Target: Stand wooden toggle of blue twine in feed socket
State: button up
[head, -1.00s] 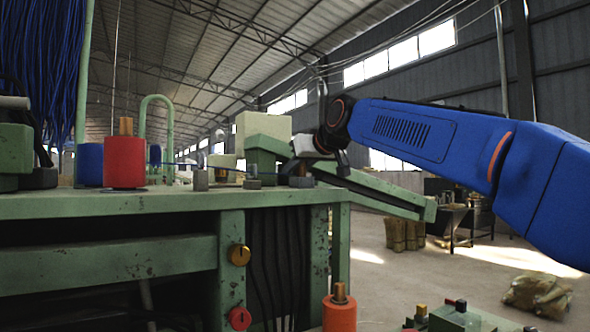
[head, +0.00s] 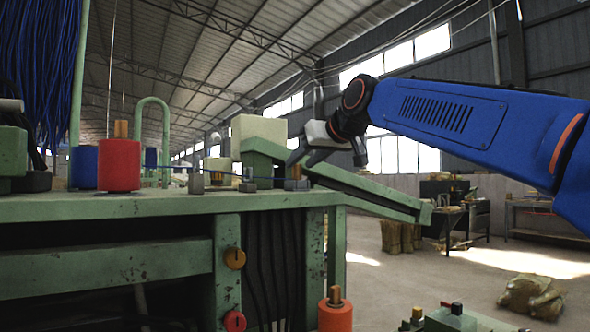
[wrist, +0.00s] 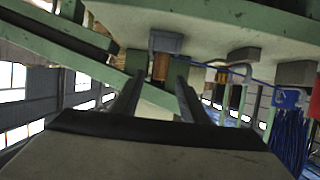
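The wooden toggle (head: 296,172) stands upright in a small grey socket (head: 297,184) near the right end of the green bench. The blue twine (head: 262,179) runs from it to the left, past the grey blocks. In the wrist view, the brown toggle (wrist: 160,68) sits in the grey socket (wrist: 166,42), beyond the gap between my fingers. My gripper (head: 326,160) is open, with its fingers spread and apart from the toggle, above and to the right of it. Its fingers (wrist: 161,78) also show in the wrist view, with nothing held between them.
A red spool (head: 119,166) and a blue spool (head: 83,168) stand on the green bench (head: 150,208) at left. A sloping green chute (head: 365,192) runs behind and right of the socket. An orange spool (head: 335,315) stands below the bench. Open floor lies to the right.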

jog(key=v, duration=1)
jog(key=shift+s+d, duration=0.1)
jog(key=shift+d, duration=0.05)
